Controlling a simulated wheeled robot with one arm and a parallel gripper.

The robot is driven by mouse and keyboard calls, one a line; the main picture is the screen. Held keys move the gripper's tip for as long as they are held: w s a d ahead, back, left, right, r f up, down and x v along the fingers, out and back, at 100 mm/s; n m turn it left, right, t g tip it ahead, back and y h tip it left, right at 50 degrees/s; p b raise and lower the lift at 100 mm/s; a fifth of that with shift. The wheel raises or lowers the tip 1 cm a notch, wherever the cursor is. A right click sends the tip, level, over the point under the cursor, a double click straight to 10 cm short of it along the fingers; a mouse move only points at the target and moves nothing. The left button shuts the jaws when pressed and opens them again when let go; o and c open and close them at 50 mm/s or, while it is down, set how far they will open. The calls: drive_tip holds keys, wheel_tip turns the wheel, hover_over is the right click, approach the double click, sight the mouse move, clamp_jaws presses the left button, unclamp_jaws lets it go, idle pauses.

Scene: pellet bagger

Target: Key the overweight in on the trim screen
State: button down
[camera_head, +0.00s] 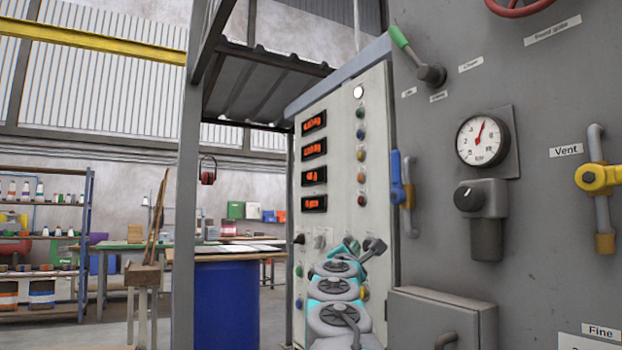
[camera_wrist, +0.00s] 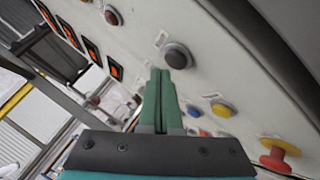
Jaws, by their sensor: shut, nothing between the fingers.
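The pale control panel (camera_head: 340,130) carries a column of several small displays with red-orange digits, such as the top one (camera_head: 314,123); the digits are too small to read. I cannot tell which, if any, is the trim screen. My gripper (camera_wrist: 160,72) has green fingers pressed together and empty. In the wrist view its tips lie close to a black round button (camera_wrist: 178,56); I cannot tell whether they touch it. In the head view my gripper (camera_head: 351,245) is at the panel's lower part, where my arm hides some controls.
Coloured buttons (camera_head: 361,134) run down the panel's right side. A red-on-yellow mushroom button (camera_wrist: 279,152) is near my gripper. A grey box (camera_head: 440,315), a gauge (camera_head: 482,139) and a blue-handled valve (camera_head: 398,180) stand to the right. A blue drum (camera_head: 227,305) is to the left.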

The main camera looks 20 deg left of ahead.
drive_tip(key=shift+s+a, duration=0.1)
drive_tip(key=s+a+p, duration=0.1)
drive_tip(key=s+a, duration=0.2)
drive_tip(key=s, duration=0.1)
drive_tip(key=shift+s+a, duration=0.15)
drive_tip(key=shift+a, duration=0.25)
drive_tip(key=shift+s+a+b, duration=0.1)
drive_tip(key=shift+b, duration=0.4)
idle(1.7)
drive_tip(key=w+d+b, duration=0.4)
drive_tip(key=b, duration=0.1)
drive_tip(key=shift+w, duration=0.35)
idle(0.8)
